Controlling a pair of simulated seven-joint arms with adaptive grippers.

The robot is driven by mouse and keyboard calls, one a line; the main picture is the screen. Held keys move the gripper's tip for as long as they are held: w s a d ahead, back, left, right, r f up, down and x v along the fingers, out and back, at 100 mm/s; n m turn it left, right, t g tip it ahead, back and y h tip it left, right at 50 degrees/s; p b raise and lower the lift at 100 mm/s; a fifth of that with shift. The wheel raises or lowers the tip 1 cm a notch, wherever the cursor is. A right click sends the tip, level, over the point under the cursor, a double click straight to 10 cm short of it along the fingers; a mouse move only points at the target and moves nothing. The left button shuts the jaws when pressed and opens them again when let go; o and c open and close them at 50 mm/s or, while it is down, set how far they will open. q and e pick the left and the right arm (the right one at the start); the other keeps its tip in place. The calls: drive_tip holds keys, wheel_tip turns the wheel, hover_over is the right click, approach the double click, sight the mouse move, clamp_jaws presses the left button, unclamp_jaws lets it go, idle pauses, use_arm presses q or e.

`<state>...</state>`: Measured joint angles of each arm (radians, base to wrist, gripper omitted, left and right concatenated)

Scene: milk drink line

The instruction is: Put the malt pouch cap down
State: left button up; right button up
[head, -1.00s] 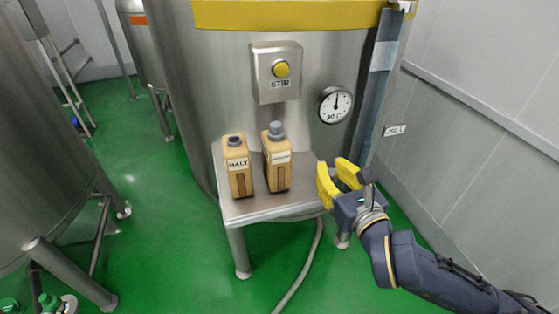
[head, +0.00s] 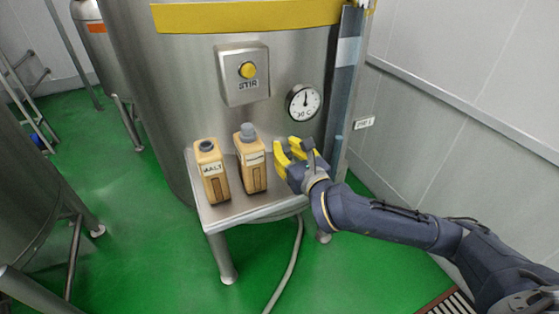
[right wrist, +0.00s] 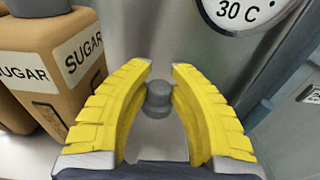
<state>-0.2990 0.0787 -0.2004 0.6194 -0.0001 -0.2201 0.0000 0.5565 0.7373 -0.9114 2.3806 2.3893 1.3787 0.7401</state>
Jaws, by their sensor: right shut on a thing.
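The malt pouch (head: 212,182), tan with a MALT label, stands upright on the left of a small steel stand (head: 255,207); its spout shows a dark opening without a raised cap. My right gripper (head: 285,152) is over the right end of the stand, just right of the sugar pouch. In the right wrist view its yellow fingers are shut on the small grey malt pouch cap (right wrist: 157,98), held near the fingertips. Whether the cap touches the stand cannot be told. My left gripper is not in view.
The sugar pouch (head: 252,172), with its grey cap on, stands between the malt pouch and my right gripper; it is close on the left in the right wrist view (right wrist: 60,60). Behind are the steel tank, a STIR button box (head: 242,75) and a dial (head: 303,102).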

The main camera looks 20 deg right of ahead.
drive_tip(key=shift+f, duration=1.85)
drive_tip(key=shift+w+a+f, duration=0.1)
drive_tip(key=shift+w+f, duration=0.1)
drive_tip(key=shift+f, duration=0.3)
drive_tip(key=shift+f, duration=0.1)
drive_tip(key=o, duration=0.8)
drive_tip(key=shift+c, duration=0.2)
